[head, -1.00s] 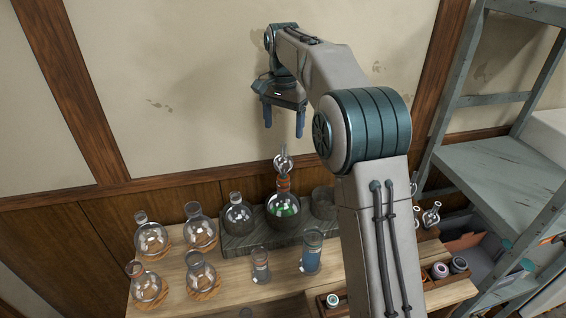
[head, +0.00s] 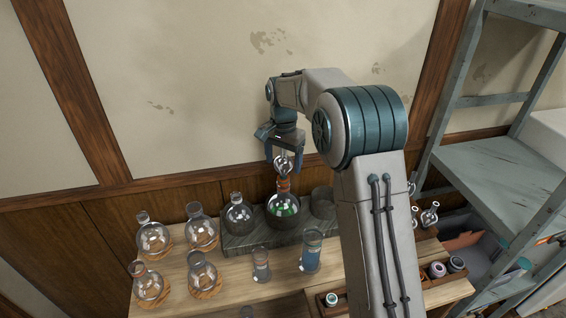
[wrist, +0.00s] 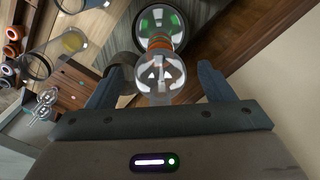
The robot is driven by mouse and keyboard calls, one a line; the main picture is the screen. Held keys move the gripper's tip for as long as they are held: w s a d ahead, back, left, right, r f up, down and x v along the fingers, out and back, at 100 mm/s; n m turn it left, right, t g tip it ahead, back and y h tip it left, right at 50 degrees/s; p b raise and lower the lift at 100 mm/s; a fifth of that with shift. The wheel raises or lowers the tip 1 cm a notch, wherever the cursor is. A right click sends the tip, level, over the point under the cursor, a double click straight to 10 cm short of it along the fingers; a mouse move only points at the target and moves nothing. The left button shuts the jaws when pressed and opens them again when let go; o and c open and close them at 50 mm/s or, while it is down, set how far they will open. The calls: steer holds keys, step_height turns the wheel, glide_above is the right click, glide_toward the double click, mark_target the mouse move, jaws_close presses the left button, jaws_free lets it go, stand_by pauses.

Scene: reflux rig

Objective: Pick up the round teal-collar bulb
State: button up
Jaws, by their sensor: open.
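My gripper (head: 284,158) is open, pointing down over the flask with green liquid (head: 284,207). Its fingers stand on either side of a clear round glass bulb (wrist: 160,73), which sits on top of that flask's neck. A visible gap lies between the bulb and each finger in the wrist view. Orange rings (head: 283,185) mark the joint under this bulb; I cannot make out a teal collar on it. Other small clear glass pieces (head: 430,215) stand at the right, partly behind my arm, their collars too small to tell.
Several round flasks (head: 154,237) stand on cork rings at the left of the wooden bench. A clear flask (head: 238,214) stands on the dark stand beside the green one. Two cylinders (head: 311,250) stand in front. A grey-green shelf (head: 490,165) rises at the right.

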steer(key=c, duration=0.9)
steer(key=shift+r, duration=0.15)
step_height(320, 180, up, 10)
steer(key=shift+f+b, duration=0.1)
steer(key=shift+b, duration=0.6)
steer(key=shift+a, duration=0.1)
